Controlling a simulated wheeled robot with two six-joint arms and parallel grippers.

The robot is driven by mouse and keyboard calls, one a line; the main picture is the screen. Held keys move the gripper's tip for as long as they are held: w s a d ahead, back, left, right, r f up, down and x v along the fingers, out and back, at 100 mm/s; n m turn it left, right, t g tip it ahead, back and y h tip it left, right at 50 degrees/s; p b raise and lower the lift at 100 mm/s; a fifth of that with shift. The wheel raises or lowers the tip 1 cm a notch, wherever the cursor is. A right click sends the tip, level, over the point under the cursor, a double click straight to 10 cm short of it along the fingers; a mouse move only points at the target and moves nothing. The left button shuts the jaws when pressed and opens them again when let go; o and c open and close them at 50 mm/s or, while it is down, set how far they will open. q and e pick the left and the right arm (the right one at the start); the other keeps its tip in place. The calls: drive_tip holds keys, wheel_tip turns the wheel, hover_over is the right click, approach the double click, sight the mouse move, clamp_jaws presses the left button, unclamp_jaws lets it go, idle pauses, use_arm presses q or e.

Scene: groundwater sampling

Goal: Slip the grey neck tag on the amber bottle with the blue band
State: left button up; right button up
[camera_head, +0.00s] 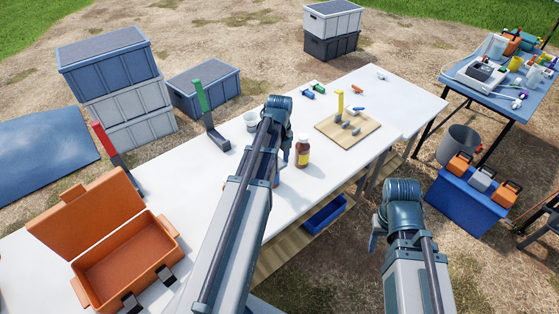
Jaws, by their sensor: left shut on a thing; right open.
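An amber bottle (302,151) with a pale label stands upright on the white table, just right of my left gripper. No blue band can be made out on it. Another amber bottle (276,178) is mostly hidden behind my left arm. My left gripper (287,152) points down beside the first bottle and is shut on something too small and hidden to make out. Several small grey pieces (345,125) sit on a wooden board (366,127); I cannot tell whether they are neck tags. My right gripper (374,238) is open, off the table's front edge.
The white table (225,190) also bears a yellow post (340,103), a white cup (251,120), green (202,103) and red (104,140) uprights and an open orange case (115,250).

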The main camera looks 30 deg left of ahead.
use_arm(q)
drive_tip(key=shift+f, duration=0.35)
drive_tip(key=o, duration=1.1)
drive_tip(key=shift+c, duration=0.2)
drive_tip(key=shift+r, duration=0.2)
wheel_tip(320, 180, up, 14)
drive_tip(key=p, duration=1.3)
drive_tip(key=shift+f, duration=0.2)
drive_tip(key=shift+f, duration=0.1)
